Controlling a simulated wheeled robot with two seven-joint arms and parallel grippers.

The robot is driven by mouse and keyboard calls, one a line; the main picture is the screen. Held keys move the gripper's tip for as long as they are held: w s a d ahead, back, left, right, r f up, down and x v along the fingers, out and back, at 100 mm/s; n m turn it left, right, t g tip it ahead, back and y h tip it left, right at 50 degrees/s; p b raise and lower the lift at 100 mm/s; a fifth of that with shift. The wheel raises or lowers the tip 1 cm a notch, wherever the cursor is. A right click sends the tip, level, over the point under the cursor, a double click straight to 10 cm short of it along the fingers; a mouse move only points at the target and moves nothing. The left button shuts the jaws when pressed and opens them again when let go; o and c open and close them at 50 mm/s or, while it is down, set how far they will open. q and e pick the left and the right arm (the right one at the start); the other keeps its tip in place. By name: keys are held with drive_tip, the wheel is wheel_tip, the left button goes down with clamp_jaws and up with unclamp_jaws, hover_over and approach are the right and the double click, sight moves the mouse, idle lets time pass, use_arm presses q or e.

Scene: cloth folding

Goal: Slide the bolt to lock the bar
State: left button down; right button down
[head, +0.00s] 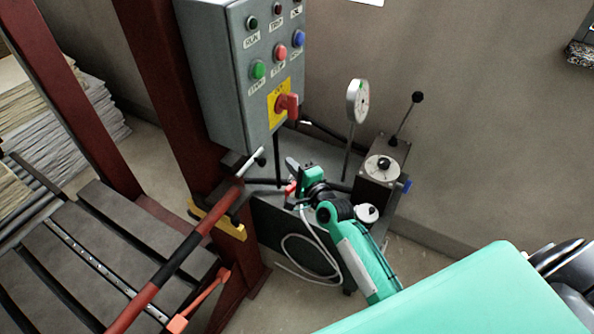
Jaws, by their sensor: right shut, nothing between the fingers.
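The bar (192,239), red with black sections, runs diagonally from the lower left up to the dark red post. Its upper end lies by a yellow bracket (229,226). My right gripper (290,168), on a mint-green arm, is shut and empty. It is to the right of the rod and appears apart from it. My left gripper is out of view.
A grey control box (226,75) with coloured buttons and a red rotary switch hangs above the rod. A machine with a round gauge (357,100) and a black-knobbed lever (407,118) stands behind my right arm. A slatted platform (85,255) lies left.

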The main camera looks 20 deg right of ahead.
drive_tip(key=w+a+p, duration=0.1)
drive_tip(key=a, duration=0.1)
drive_tip(key=w+a+p, duration=0.1)
drive_tip(key=w+a, duration=0.1)
drive_tip(key=shift+a+r+p, duration=0.15)
drive_tip(key=shift+p, duration=0.2)
drive_tip(key=s+a+p, duration=0.1)
drive_tip(key=a, duration=0.1)
drive_tip(key=s+a+p, duration=0.1)
drive_tip(key=s+a, duration=0.1)
drive_tip(key=shift+s+a, duration=0.2)
idle(0.5)
